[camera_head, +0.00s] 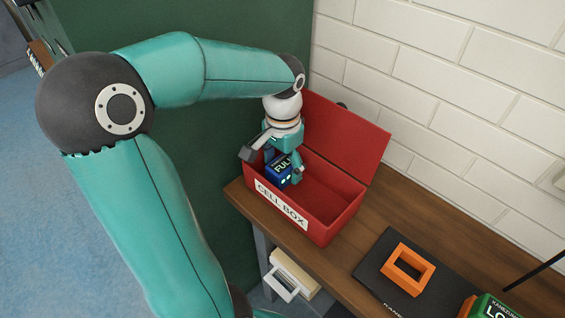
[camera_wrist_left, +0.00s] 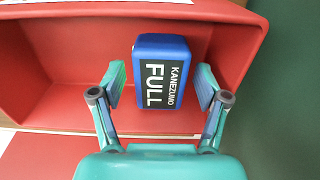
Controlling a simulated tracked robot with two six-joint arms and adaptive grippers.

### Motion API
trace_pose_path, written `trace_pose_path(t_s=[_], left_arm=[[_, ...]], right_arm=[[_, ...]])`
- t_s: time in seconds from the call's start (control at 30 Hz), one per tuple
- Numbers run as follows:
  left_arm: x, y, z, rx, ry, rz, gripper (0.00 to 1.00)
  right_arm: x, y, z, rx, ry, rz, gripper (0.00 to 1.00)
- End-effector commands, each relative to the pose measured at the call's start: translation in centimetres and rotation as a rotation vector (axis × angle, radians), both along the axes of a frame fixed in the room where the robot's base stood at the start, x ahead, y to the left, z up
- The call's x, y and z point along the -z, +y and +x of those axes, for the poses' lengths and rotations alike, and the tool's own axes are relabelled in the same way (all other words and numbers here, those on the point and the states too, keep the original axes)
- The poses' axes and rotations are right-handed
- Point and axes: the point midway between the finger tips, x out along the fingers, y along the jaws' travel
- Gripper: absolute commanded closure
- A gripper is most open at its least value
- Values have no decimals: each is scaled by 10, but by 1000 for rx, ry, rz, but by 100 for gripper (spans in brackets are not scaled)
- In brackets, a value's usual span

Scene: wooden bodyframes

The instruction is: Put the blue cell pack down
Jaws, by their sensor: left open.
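The blue cell pack (camera_head: 279,169), labelled FULL, is inside the red cell box (camera_head: 325,221), near its left end in the head view. In the left wrist view the blue cell pack (camera_wrist_left: 185,72) lies between the two fingers and apart from both. My left gripper (camera_head: 283,172) reaches down into the box with its fingers spread. The open fingers (camera_wrist_left: 160,88) also show in the left wrist view, with a gap on each side of the pack. The pack's underside is hidden. My right gripper is not in view.
The box's red lid (camera_head: 345,135) stands open at the back, near the white brick wall (camera_head: 450,70). An orange square frame (camera_head: 407,268) lies on a dark mat (camera_head: 372,273) on the wooden bench (camera_head: 405,222). A green pack (camera_head: 492,307) is at the lower right.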

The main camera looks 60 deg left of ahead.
Motion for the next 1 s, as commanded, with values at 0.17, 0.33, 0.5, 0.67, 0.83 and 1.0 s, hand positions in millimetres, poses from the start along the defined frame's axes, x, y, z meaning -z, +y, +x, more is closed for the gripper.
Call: trace_pose_path(t_s=[0.17, 0.33, 0.5, 0.67, 0.83, 1.0], left_arm=[[-8, 0, 1, 0, -3, 2, 26], [-33, 0, 1, 0, -5, 2, 26], [-69, 0, 1, 1, -7, 2, 26], [-98, 0, 1, 1, -5, 1, 26], [-117, 0, 1, 0, -2, 1, 26], [-122, 0, 0, 0, 0, 0, 26]], right_arm=[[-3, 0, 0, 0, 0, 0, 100], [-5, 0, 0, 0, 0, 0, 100], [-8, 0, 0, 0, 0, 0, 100], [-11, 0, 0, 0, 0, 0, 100], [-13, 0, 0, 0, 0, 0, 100], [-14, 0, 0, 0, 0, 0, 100]])
